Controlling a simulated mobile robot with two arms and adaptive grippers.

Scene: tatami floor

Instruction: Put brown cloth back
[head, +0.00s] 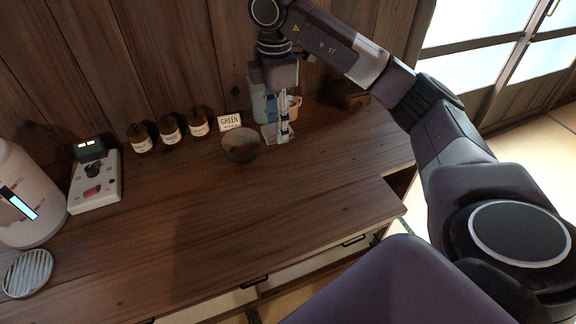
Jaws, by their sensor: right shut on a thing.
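My right gripper (279,133) points down at the back of the wooden counter, just right of a dark brown bowl (241,146). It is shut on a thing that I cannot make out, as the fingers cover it. I cannot pick out a brown cloth for certain. A dark brown item (346,97) lies at the back of the counter, right of the gripper, too dim to identify. My left gripper is not in view.
A blue container (258,106) and a tan cup (295,107) stand close behind the gripper. A "GREEN" sign (230,122) and brown jars (170,131) line the wall. A scale-like device (95,182) and white dispenser (25,195) stand left. The counter's (215,220) middle is clear.

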